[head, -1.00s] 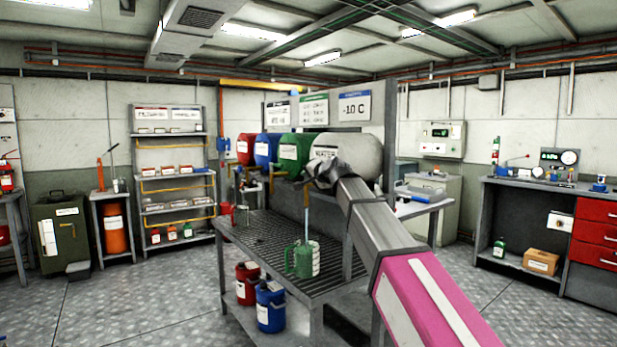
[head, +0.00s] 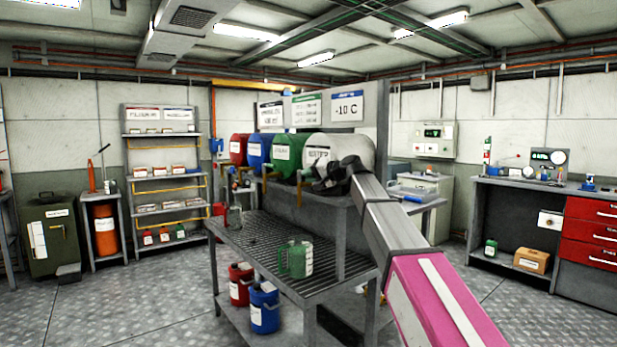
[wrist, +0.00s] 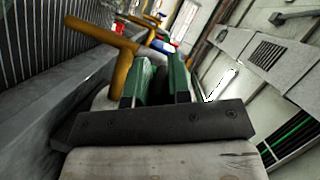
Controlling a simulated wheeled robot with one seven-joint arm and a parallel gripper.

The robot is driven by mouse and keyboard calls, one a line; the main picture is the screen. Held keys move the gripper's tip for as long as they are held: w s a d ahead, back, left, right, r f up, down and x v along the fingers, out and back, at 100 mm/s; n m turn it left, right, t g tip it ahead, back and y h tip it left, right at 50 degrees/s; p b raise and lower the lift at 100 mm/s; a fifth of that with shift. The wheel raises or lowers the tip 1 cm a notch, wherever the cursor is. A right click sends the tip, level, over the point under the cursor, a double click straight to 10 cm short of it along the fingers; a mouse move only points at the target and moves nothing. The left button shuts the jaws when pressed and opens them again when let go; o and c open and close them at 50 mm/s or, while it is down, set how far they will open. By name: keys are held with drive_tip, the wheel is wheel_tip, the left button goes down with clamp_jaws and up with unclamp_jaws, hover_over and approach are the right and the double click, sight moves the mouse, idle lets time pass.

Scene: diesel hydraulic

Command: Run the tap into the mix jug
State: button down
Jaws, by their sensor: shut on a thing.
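The mix jug, a green jug with a pale measuring strip (head: 295,260), stands upright on the grated bench (head: 250,250) below the drums. A white drum (head: 350,150) lies on its side above it, with an orange tap spout (head: 299,192) near its front. My gripper (head: 328,178) is at the drum's front face, shut on what seems to be its tap handle; my own dark wrist hides the grip. No stream shows between spout and jug. The wrist view shows my fingers (wrist: 157,82) near an orange tap (wrist: 108,50); the held part is not clear.
Green (head: 290,152), blue (head: 259,151) and red (head: 238,149) drums lie left of the white one. A clear jug (head: 235,217) stands on the bench. Red (head: 241,285) and blue (head: 264,307) containers stand low in front. The floor at left is clear.

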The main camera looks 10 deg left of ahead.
drive_tip(key=c, duration=1.1)
unclamp_jaws()
drive_tip(key=shift+o, duration=0.2)
drive_tip(key=v, duration=1)
drive_tip(key=shift+d, duration=0.4)
drive_tip(key=shift+s+r, duration=0.1)
drive_tip(key=shift+s, duration=0.05)
